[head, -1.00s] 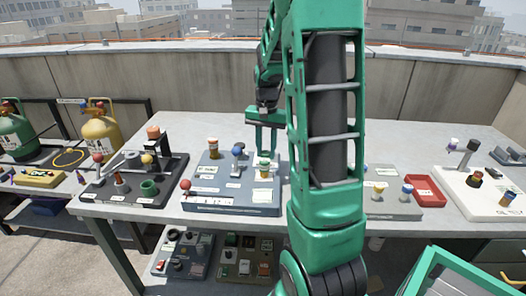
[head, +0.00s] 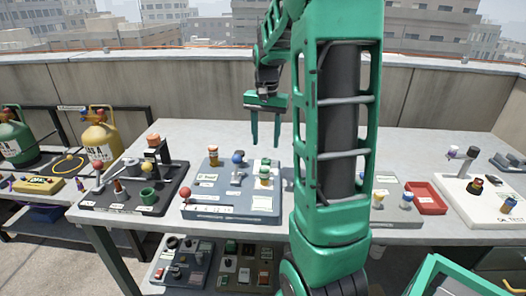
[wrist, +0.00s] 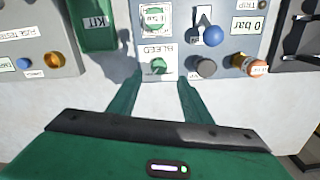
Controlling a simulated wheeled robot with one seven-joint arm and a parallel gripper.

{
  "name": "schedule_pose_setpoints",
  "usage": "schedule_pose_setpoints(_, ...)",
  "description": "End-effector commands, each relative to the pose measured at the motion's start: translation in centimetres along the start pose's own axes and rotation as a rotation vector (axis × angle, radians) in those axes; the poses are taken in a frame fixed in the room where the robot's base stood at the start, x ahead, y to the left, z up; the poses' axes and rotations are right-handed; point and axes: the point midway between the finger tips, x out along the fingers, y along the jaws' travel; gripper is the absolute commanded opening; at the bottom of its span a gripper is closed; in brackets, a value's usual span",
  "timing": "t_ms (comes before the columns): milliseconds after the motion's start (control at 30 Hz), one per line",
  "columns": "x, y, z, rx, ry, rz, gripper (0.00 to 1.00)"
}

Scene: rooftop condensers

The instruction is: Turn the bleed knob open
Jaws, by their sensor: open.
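The bleed knob (wrist: 157,66) is a small green knob on a white plate marked BLEED, seen upside down in the wrist view. It stands upright and nothing holds it. How far it is turned I cannot tell. The plate is at the back right of a blue-grey panel (head: 230,207) on the bench. My gripper (head: 266,143) is open and empty, raised above the far side of that panel. In the wrist view its two green fingers reach toward the knob from either side, apart from it.
Other fixture boards stand left and right. A red tray (head: 426,198) is at right; a concrete wall (head: 180,90) runs behind.

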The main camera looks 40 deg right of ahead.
Motion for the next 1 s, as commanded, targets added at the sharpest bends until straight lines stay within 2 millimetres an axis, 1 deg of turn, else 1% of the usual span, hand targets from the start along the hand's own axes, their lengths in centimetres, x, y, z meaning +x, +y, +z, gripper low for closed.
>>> schedule_pose_setpoints(33, -0.8, 0.0, 0.0, 0.000, 0.003, -0.002, 0.45)
schedule_pose_setpoints(100, -1.7, -0.1, -0.1, 0.000, 0.002, -0.001, 0.45)
schedule_pose_setpoints(200, -2.6, -0.1, 0.0, 0.000, 0.001, 0.000, 0.45)
schedule_pose_setpoints(300, -3.0, -0.1, 0.0, 0.000, 0.001, 0.000, 0.45)
schedule_pose_setpoints(867, -3.1, 0.0, 0.0, 0.000, 0.000, 0.000, 0.45)
schedule_pose_setpoints(933, -3.1, 0.0, 0.2, -0.003, 0.000, 0.000, 0.45)
schedule_pose_setpoints(1000, -3.2, 0.2, 0.8, -0.013, 0.000, -0.001, 0.45)
